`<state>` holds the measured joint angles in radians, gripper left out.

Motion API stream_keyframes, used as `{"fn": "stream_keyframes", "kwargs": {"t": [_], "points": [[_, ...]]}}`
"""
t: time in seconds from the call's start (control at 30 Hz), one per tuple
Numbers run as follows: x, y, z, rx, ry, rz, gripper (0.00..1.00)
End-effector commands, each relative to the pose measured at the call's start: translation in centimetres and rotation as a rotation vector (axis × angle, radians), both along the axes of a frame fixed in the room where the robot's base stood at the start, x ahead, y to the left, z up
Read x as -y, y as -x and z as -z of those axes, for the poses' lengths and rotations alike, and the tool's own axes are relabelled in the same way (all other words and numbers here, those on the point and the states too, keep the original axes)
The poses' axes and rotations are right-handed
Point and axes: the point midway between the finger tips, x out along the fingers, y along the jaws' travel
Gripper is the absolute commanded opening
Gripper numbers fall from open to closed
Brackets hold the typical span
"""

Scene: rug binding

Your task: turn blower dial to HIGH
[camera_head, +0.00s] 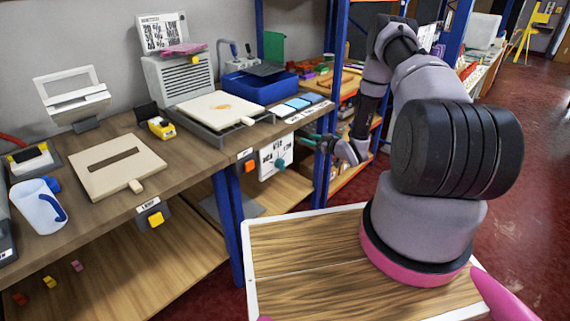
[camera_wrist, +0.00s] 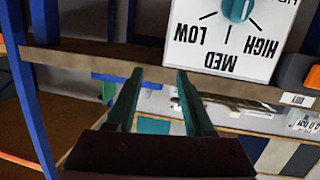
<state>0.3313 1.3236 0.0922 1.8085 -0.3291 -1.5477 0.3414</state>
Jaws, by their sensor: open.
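The blower dial is a teal knob (camera_head: 281,163) on a white panel (camera_head: 266,157) hanging below the bench edge. In the wrist view the knob (camera_wrist: 238,9) is cut by the top edge, and its panel (camera_wrist: 222,62) appears upside down with LOW, MED and HIGH marks around the knob. A pale mark shows on the knob, but I cannot tell surely which label it points to. My gripper (camera_wrist: 158,75) is open and empty, its two teal fingers apart from the knob, to its lower left in the wrist view. In the head view my gripper (camera_head: 314,142) is right of the panel.
The wooden bench (camera_head: 190,155) carries a blue bin (camera_head: 258,86), a grey louvred box (camera_head: 182,76) and a white jug (camera_head: 40,207). A blue post (camera_head: 322,178) stands close to my gripper. An orange switch (camera_head: 245,154) sits left of the panel.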

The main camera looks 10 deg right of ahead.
Motion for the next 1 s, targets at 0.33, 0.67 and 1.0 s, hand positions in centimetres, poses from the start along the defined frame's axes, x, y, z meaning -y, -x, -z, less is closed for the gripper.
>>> {"fn": "stream_keyframes", "kwargs": {"t": [0.33,0.67,1.0], "points": [[-3.9,8.9,9.3,0.126,-0.142,-0.125,0.53],[-6.3,7.4,9.7,0.144,-0.154,-0.141,0.53],[-9.8,2.4,9.7,0.143,-0.151,-0.139,0.53]]}}
